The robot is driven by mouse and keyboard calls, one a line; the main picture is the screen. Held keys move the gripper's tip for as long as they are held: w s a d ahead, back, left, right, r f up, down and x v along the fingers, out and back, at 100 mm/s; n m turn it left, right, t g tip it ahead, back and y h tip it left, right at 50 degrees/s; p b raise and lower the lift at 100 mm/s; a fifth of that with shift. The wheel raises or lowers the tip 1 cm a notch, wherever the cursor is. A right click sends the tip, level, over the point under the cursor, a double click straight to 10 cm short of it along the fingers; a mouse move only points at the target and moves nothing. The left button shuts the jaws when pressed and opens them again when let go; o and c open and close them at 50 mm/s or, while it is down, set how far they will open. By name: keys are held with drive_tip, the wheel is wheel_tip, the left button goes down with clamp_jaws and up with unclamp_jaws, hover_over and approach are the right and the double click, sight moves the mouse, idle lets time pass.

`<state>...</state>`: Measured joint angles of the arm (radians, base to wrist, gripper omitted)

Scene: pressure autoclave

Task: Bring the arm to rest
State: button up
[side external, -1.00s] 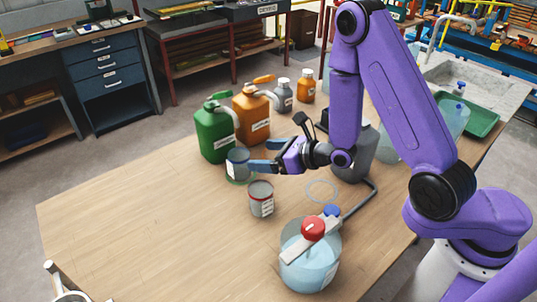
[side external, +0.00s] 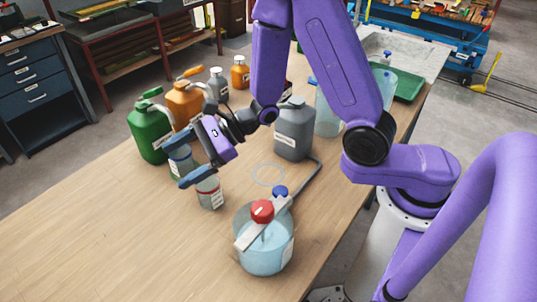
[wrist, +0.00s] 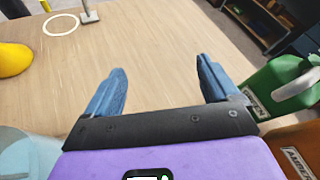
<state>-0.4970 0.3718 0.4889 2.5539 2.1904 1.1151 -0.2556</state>
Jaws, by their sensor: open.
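My gripper (side external: 177,176) is over the wooden table, its two blue fingers spread and pointing down to the left. In the wrist view my gripper (wrist: 160,66) has bare tabletop between its fingers and holds nothing. In the side view the fingers overlap two small labelled cans, a blue-grey one (side external: 181,152) and a grey one (side external: 211,197); I cannot tell whether they touch. A clear vessel of pale blue liquid (side external: 265,252) with a red knob (side external: 262,211) stands nearer the camera.
A green jug (side external: 150,135), an orange jug (side external: 184,103) and smaller bottles stand behind my gripper. A grey canister (side external: 294,135) stands to its right. The front-left tabletop (side external: 110,235) is clear.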

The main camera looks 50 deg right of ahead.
drive_tip(key=s+r+n+g+h, duration=0.1)
drive_tip(key=s+n+g, duration=0.2)
drive_tip(key=s+n, duration=0.2)
drive_tip(key=s+r+n+g, duration=0.1)
drive_tip(key=s+n, duration=0.3)
drive_tip(key=n, duration=0.4)
drive_tip(key=s+d+r+n+g+h, duration=0.1)
drive_tip(key=s+r+n+g, duration=0.1)
drive_tip(key=s+n+g, duration=0.2)
drive_tip(key=shift+s+r+n+g+h, duration=0.15)
drive_tip(key=shift+s+n, duration=0.3)
drive_tip(key=shift+n, duration=0.4)
drive_tip(key=shift+s+f+n+g+h, duration=0.15)
drive_tip(key=shift+s+n, duration=0.25)
drive_tip(key=shift+n, duration=0.45)
drive_tip(key=s+d+n+t+h, duration=0.1)
drive_tip(key=s+d+n+h, duration=0.3)
drive_tip(key=d, duration=0.5)
drive_tip(key=s+d+n+t+h, duration=0.1)
drive_tip(key=s+d+n+h, duration=0.3)
drive_tip(key=s+d+n, duration=0.3)
drive_tip(key=shift+d+r+n+h, duration=0.4)
drive_tip(key=shift+d+n, duration=0.3)
drive_tip(key=shift+d, duration=0.55)
